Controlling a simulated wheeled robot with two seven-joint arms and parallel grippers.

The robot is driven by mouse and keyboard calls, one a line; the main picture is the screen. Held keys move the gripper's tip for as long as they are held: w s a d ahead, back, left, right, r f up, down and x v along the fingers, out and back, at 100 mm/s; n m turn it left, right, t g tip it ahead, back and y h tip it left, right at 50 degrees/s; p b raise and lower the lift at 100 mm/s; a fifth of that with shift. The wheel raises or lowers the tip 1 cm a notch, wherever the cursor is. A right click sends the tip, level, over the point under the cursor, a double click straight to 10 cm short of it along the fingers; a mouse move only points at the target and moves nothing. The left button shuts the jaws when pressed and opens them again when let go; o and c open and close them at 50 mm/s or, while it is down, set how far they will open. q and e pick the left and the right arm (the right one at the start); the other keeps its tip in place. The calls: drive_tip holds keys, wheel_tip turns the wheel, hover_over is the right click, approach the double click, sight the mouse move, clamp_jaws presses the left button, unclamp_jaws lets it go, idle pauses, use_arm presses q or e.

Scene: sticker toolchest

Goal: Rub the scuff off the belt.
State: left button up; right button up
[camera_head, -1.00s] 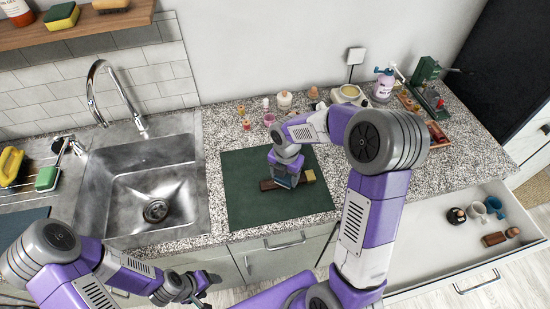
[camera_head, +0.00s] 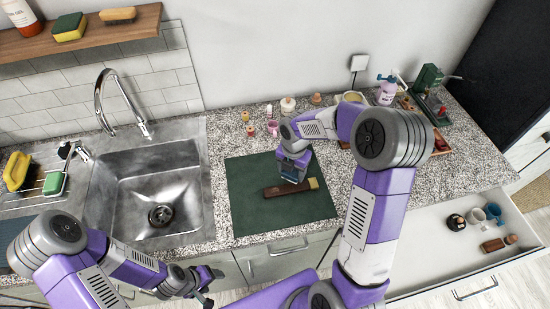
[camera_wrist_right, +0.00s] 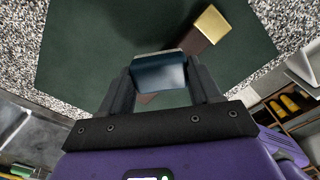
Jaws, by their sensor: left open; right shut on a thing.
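The belt (camera_head: 276,191) is a short dark brown strip with a gold end (camera_head: 314,184), lying on the green mat (camera_head: 245,215). It also shows in the right wrist view (camera_wrist_right: 193,43), partly hidden by the held thing. I cannot make out a scuff. My right gripper (camera_head: 291,176) is over the belt, near the gold end, shut on a dark blue block (camera_wrist_right: 160,73). I cannot tell whether the block touches the belt. My left gripper (camera_head: 205,288) is open and empty, in front of the counter's edge, left of the mat.
The sink (camera_head: 150,190) is left of the mat. Small bottles and jars (camera_head: 288,105) stand behind it, and a spray bottle (camera_head: 387,90) and tool trays stand at the back right. An open drawer (camera_head: 440,265) with mugs juts out at the right.

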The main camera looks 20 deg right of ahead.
drive_tip(key=shift+s+r+p, duration=0.15)
drive_tip(key=shift+r+p, duration=0.2)
drive_tip(key=shift+r, duration=0.2)
drive_tip(key=shift+s+r+p, duration=0.15)
drive_tip(key=shift+r+p, duration=0.15)
drive_tip(key=shift+r, duration=0.2)
drive_tip(key=shift+w+r+p, duration=0.15)
drive_tip(key=shift+r+p, duration=1.5)
drive_tip(key=shift+r, duration=0.15)
